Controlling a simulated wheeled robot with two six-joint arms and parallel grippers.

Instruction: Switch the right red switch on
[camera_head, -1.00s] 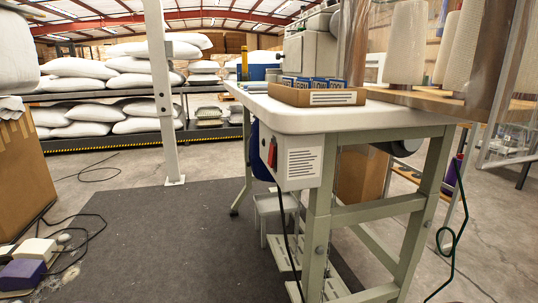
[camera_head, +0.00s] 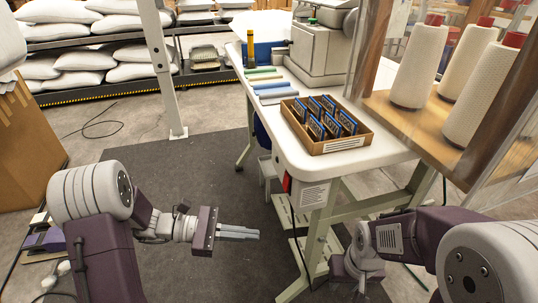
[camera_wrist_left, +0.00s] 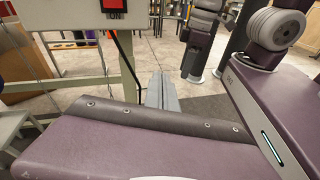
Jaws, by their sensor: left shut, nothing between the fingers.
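The red switch (camera_head: 287,183) is on the small white panel box under the sewing table's near left corner, seen nearly edge-on. In the left wrist view the lower part of a red switch (camera_wrist_left: 114,4) shows at the top edge, above a label reading "ON". Its lever position cannot be told. My left gripper (camera_head: 257,234) is shut and empty, pointing right, left of and below the switch and apart from it. Its fingers show in the left wrist view (camera_wrist_left: 163,90).
The white sewing table (camera_head: 360,163) carries a cardboard tray (camera_head: 345,146) of blue-edged items and a sewing machine (camera_head: 318,45). Thread cones (camera_head: 417,65) stand at right behind a clear panel. A white post (camera_head: 160,75) stands left. The dark mat (camera_head: 195,170) is mostly clear.

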